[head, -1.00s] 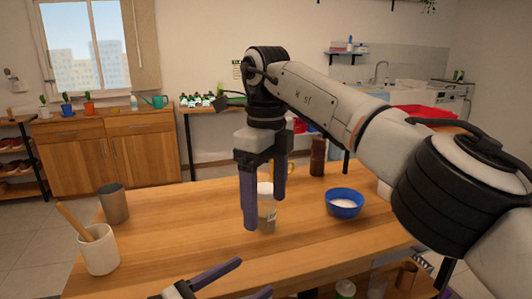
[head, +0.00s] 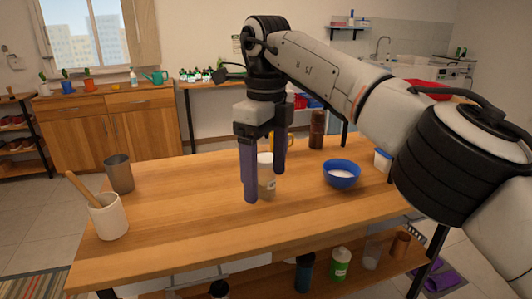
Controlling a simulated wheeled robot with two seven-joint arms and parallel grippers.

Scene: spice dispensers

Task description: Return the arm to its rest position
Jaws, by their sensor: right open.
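My right gripper (head: 264,172) hangs over the middle of the wooden table (head: 200,215), fingers pointing down and apart. Behind its fingers a jar with a light lid (head: 267,188) stands on the table, partly hidden; I cannot tell whether the fingers touch it. My right arm (head: 325,82) comes in from the right and bends down at the wrist. My left gripper is not in the head view.
A blue bowl with white contents (head: 341,174) stands right of the gripper, a brown grinder (head: 317,130) behind. A metal cup (head: 118,174) and a white crock with a wooden handle (head: 108,217) stand left. Several containers sit on the lower shelf. The table's front is clear.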

